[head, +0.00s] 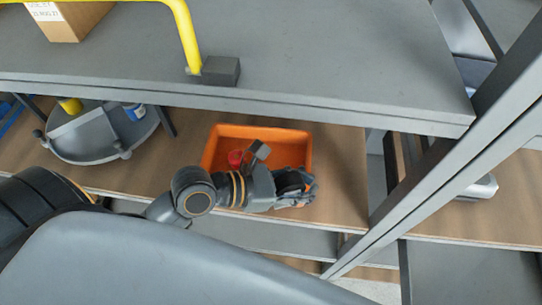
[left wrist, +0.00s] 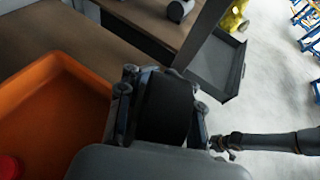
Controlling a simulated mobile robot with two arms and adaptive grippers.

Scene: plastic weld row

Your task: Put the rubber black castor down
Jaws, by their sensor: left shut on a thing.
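My left gripper (head: 298,188) is shut on the black castor (left wrist: 165,105), whose dark wide face shows between the two fingers in the left wrist view. In the head view the castor (head: 288,180) is a dark shape mostly hidden by the fingers. The gripper is at the front right corner of an orange bin (head: 262,132); whether the castor touches anything below is hidden. In the left wrist view, what looks like my right gripper (left wrist: 226,143) comes in from the right; its jaws are too small to read.
The orange bin holds a red thing (head: 236,158) and stands on a brown shelf (head: 342,175). A grey shelf (head: 330,60) with a yellow tube frame (head: 187,35) and a cardboard box (head: 65,20) lies above. A slanted grey post (head: 440,185) is at right. Brown shelf right of the bin is bare.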

